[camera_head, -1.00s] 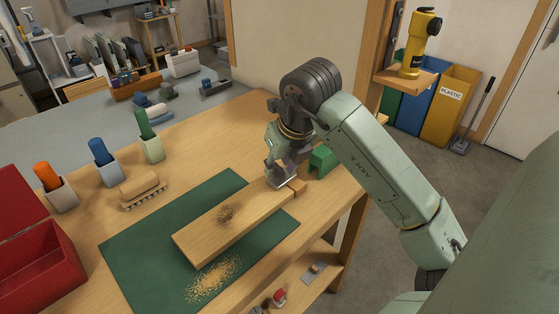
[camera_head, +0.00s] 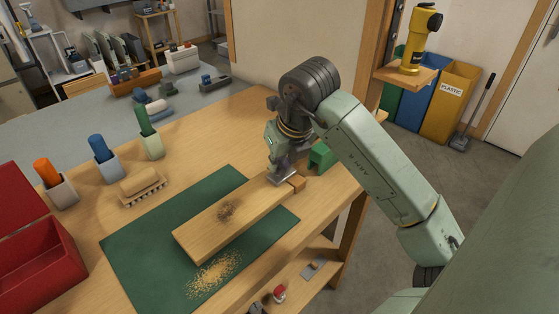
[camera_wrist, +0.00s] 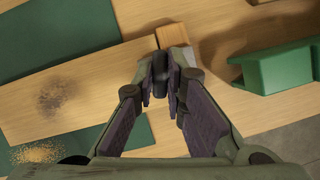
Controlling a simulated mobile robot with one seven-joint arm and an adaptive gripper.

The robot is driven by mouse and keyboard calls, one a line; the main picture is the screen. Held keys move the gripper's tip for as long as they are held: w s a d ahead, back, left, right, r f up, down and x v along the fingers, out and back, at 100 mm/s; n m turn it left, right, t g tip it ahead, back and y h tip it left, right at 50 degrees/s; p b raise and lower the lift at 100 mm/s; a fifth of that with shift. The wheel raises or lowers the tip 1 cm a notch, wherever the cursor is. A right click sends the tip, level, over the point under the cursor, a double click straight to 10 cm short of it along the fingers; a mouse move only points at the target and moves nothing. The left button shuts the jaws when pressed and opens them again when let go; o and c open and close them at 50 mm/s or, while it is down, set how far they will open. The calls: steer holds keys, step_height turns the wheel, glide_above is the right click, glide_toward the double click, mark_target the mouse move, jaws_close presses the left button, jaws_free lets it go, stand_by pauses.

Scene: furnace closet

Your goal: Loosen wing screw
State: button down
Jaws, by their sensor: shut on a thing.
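My gripper (camera_head: 281,177) points down at the far right end of a wooden board (camera_head: 225,222) on the workbench. In the wrist view, my gripper (camera_wrist: 162,78) has its fingertips closed around a small dark piece (camera_wrist: 160,66), which appears to be the wing screw. The fingers hide most of it, so its wings and thread cannot be made out. A small wooden block (camera_wrist: 172,35) sits just beyond the fingertips, at the board's end. The board has a dark scorched-looking patch and lies across a green mat (camera_head: 135,255).
A green bracket-like block (camera_head: 320,157) stands close right of my gripper. Sawdust (camera_head: 213,273) lies on the mat. A brush (camera_head: 142,186), several coloured-handled tools in holders and an open red box (camera_head: 38,262) stand left. The bench's right edge is near.

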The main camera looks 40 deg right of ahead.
steer(key=shift+f, duration=0.1)
steer(key=b, duration=0.2)
steer(key=shift+f+n+b, duration=0.3)
steer(key=shift+n+b, duration=0.05)
steer(key=shift+n, duration=0.05)
steer(key=shift+r+n+y+b, duration=0.25)
steer(key=shift+n+y+b, duration=0.25)
steer(key=shift+b, duration=0.55)
steer(key=shift+r, duration=0.15)
steer(key=c, duration=1.6)
jaws_free()
steer(key=shift+c, duration=0.2)
